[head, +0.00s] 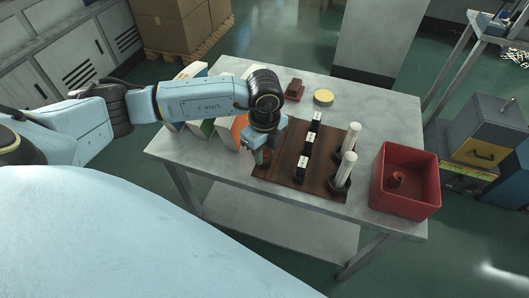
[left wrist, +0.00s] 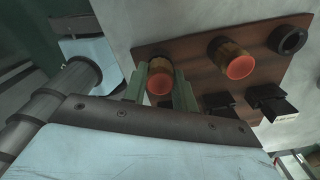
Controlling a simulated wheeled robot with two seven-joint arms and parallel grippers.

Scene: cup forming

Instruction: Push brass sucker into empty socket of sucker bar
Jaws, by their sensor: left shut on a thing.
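In the left wrist view, a brass sucker (left wrist: 160,78) with an orange-red end sits between the fingers of my left gripper (left wrist: 160,92). The gripper is shut on it. A second brass sucker (left wrist: 231,60) stands apart on the brown bar (left wrist: 190,43). A black ring with an open middle, seemingly the empty socket (left wrist: 287,40), lies beyond it. In the head view, my left gripper (head: 262,150) is low over the left part of the brown bar (head: 283,178); the arm hides the suckers. I cannot tell whether the held sucker touches the bar. My right gripper is not in view.
The table's back right (head: 385,110) is clear.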

